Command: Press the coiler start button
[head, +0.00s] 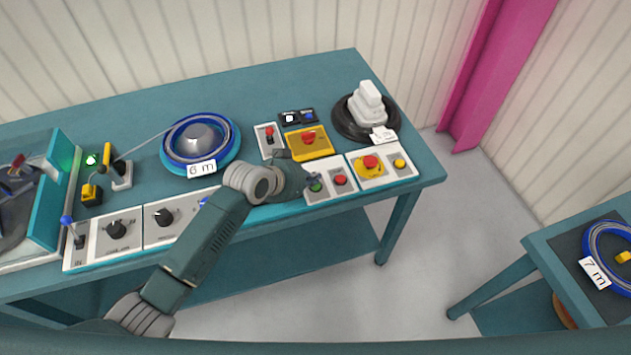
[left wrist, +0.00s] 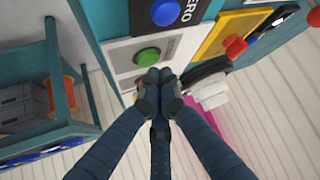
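A green button (head: 315,186) sits on a light panel at the table's front right, with a red button (head: 339,180) beside it. I cannot read a label that names the coiler start. My left gripper (head: 311,180) is over this panel, close to the green button. In the left wrist view a green button (left wrist: 148,56) stands on a grey panel, just beyond the fingertips of the left gripper (left wrist: 158,76). These fingers are together and hold nothing visible. Whether they touch the button cannot be told. My right gripper is out of view.
A yellow emergency-stop panel (head: 355,173) is right of the green button. A yellow box (head: 316,152) with a red knob is behind it. A blue coil (head: 227,142) tagged 6 m lies on the turquoise table (head: 255,87). A black reel (head: 347,127) stands back right.

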